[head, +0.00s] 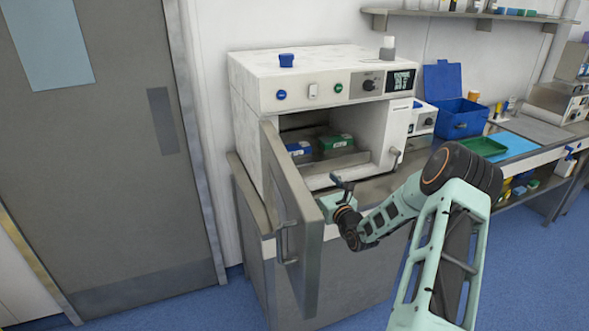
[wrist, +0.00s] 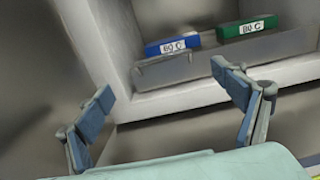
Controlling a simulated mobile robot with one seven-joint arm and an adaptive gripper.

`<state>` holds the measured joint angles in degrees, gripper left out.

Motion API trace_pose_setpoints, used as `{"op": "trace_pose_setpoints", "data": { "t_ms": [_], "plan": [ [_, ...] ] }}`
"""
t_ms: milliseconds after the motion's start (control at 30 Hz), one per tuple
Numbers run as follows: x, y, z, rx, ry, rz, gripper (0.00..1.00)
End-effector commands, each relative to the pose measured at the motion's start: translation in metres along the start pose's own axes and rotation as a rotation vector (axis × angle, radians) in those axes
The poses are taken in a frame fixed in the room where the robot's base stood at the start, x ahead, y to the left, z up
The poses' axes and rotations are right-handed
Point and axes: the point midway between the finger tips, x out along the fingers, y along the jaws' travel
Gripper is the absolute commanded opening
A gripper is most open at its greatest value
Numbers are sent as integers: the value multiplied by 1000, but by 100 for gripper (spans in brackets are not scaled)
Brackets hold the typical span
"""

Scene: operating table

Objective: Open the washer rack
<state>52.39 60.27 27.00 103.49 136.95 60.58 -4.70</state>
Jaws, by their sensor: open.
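The washer (head: 300,88) is a white box-shaped machine on a grey cabinet, with its door (head: 290,215) swung open towards the left front. Inside, a grey metal rack (head: 343,163) sits in the chamber and holds a blue box (head: 299,150) and a green box (head: 336,142). The rack's front wall (wrist: 250,48) also shows in the wrist view, with a handle (wrist: 165,58) at its left part. My gripper (head: 342,184) is in front of the chamber opening, beside the open door. In the wrist view its two fingers (wrist: 168,94) are spread and empty, below and apart from the rack.
The open door stands close on the left of my gripper. A small blue item (head: 286,60) and a bottle (head: 388,47) stand on the washer. A blue bin (head: 462,118) and a green tray (head: 484,147) are on the counter to the right.

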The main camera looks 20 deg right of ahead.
Motion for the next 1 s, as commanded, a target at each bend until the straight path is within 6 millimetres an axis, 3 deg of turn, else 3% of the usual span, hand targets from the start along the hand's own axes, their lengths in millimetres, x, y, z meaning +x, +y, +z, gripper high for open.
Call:
{"op": "trace_pose_setpoints", "data": {
  "t_ms": [167,700,1000],
  "plan": [
    [12,-1,-1,0,-1,-4,88],
    [91,-1,0,-1,-2,-2,88],
    [107,-1,0,0,-1,-2,88]
  ]
}}
